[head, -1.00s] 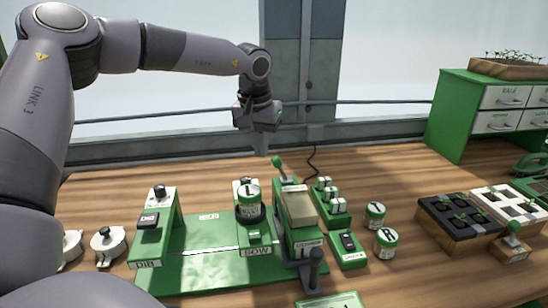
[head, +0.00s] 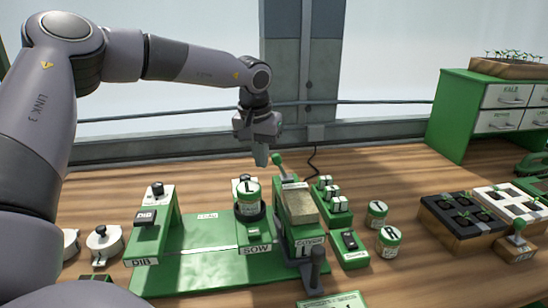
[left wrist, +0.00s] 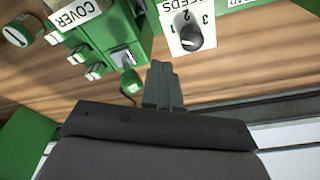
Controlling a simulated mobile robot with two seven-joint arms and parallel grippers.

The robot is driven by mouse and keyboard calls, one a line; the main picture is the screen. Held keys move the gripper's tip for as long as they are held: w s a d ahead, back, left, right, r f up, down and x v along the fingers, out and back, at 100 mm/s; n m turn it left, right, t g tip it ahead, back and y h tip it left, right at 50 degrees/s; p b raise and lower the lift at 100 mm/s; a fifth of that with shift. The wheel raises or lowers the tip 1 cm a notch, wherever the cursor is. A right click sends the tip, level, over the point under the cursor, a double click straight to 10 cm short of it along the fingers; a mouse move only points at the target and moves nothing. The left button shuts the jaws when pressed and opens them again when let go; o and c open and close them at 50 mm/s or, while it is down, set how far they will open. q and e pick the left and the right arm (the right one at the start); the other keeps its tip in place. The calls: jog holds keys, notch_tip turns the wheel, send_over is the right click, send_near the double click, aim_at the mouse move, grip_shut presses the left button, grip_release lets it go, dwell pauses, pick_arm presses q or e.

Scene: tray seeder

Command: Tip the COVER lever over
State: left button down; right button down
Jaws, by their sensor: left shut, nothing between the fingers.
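The COVER unit (head: 283,222) is a green box with a tan block on top, in the middle of the bench in the head view. Its lever has a green ball knob (head: 277,159) at the back, leaning left. In the left wrist view the COVER label (left wrist: 75,15) is upside down and the green knob (left wrist: 131,82) is just left of the fingers. My left gripper (head: 262,162) is shut and empty. Its fingers point down beside the knob; whether they touch it I cannot tell. In the wrist view the fingertips (left wrist: 163,72) are together. My right gripper is not in view.
The SOW unit (head: 249,232) with a labelled jar stands left of COVER, and the DIB unit (head: 157,225) is further left. A black upright handle (head: 317,268) stands in front. Jars (head: 388,241) and seedling trays (head: 455,238) are to the right.

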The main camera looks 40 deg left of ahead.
aim_at(275, 155)
pick_arm(q)
jog(key=shift+w, duration=0.1)
dwell(0.3)
jog(key=shift+w+d, duration=0.8)
jog(key=shift+w, duration=0.1)
jog(key=shift+w+d, duration=0.1)
jog(key=shift+d, duration=0.05)
jog(key=shift+w+d, duration=0.1)
jog(key=shift+d, duration=0.05)
jog(key=shift+w+d+p, duration=0.35)
jog(key=shift+w+p, duration=0.05)
jog(key=shift+w, duration=0.25)
jog(key=shift+s+a+r+p, duration=0.15)
jog(key=shift+r+p, duration=0.6)
jog(key=shift+r, duration=0.3)
jog(key=shift+s+a+r+p, duration=0.1)
jog(key=shift+s+r+p, duration=0.1)
jog(key=shift+r+p, duration=0.65)
jog(key=shift+s+a+r+p, duration=0.15)
jog(key=shift+r+p, duration=0.45)
jog(key=shift+r, duration=0.6)
jog(key=shift+f, duration=0.1)
